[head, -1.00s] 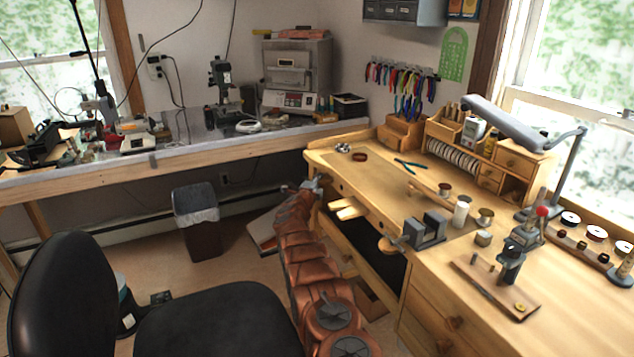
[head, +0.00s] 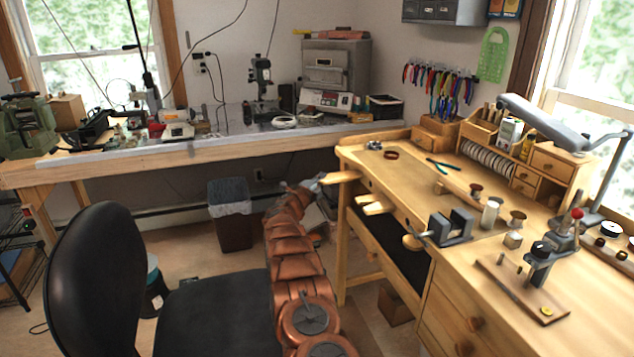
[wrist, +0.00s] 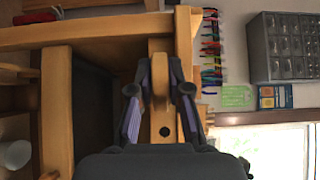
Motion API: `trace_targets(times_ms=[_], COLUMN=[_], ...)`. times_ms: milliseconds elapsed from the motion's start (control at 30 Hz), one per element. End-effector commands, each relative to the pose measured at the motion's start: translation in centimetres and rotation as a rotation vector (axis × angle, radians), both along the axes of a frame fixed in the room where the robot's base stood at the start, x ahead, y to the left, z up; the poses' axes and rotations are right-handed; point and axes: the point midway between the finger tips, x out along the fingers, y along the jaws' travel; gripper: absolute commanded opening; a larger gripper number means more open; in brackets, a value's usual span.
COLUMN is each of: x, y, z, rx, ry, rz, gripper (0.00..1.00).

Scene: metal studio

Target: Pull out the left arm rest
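The left arm rest (head: 341,177) is a light wooden bar that sticks out from the left front of the wooden workbench (head: 400,190). My gripper (head: 318,186) is at its outer end. In the wrist view, the arm rest (wrist: 160,105) runs between the two fingers of my gripper (wrist: 160,85), and a dark round hole shows in it. The finger pads slant in and close on its sides. The contact at the tips is partly hidden.
A second wooden arm rest (head: 377,206) sticks out to the right, near a grey vise (head: 450,229). A black chair (head: 98,275) stands at the left front. A dark bin (head: 232,222) stands behind my arm. Some floor is free between chair and bin.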

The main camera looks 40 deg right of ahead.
Motion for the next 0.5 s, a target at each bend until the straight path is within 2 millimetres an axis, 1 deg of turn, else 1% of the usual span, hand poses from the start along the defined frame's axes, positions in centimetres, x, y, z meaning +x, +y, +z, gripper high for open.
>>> trace_targets(times_ms=[33, 200, 500], x=[-0.02, 0.09, 0.14], y=[-0.03, 0.12, 0.24], z=[-0.02, 0.00, 0.02], rx=[0.000, 0.000, 0.000], ry=[0.000, 0.000, 0.000], rz=[0.000, 0.002, 0.003], gripper=[0.24, 0.41, 0.41])
